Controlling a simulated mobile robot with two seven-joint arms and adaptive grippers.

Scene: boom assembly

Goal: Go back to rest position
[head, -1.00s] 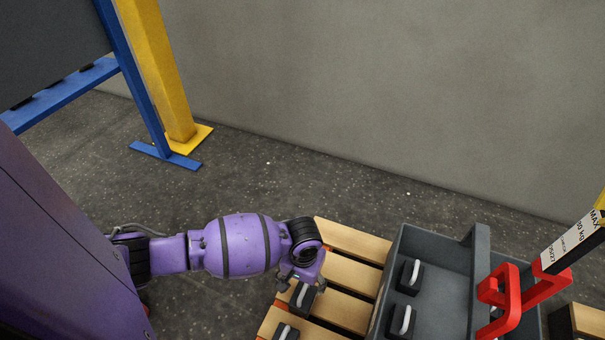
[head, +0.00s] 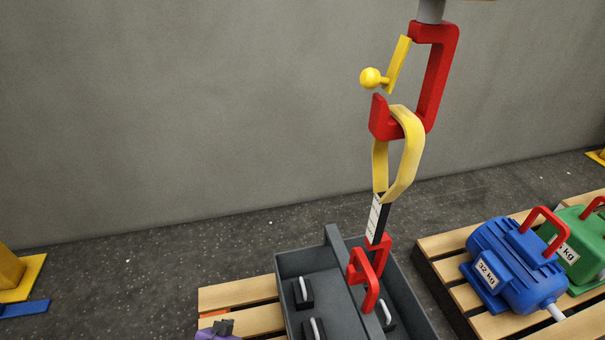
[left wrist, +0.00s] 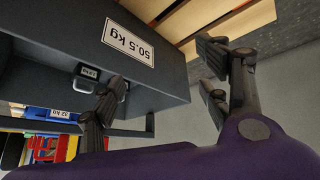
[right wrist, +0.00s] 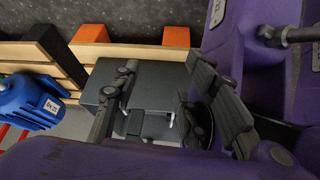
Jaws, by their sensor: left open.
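My left gripper (left wrist: 168,75) is open and empty beside the grey bin (left wrist: 60,45), which carries a "50.5 kg" label. In the head view, a purple and dark part of it (head: 220,329) shows at the bottom edge, left of the bin (head: 283,290). My right gripper (right wrist: 165,90) has its fingers apart in the right wrist view, with the bin (right wrist: 155,88) beyond them. It is outside the head view.
A yellow sling (head: 411,165) hangs from a red hook (head: 437,80) down to red loops (head: 365,280) at the bin. Pallet slats (head: 240,292) lie under the bin. A blue motor (head: 515,265) and green motor (head: 585,240) sit on the right pallet.

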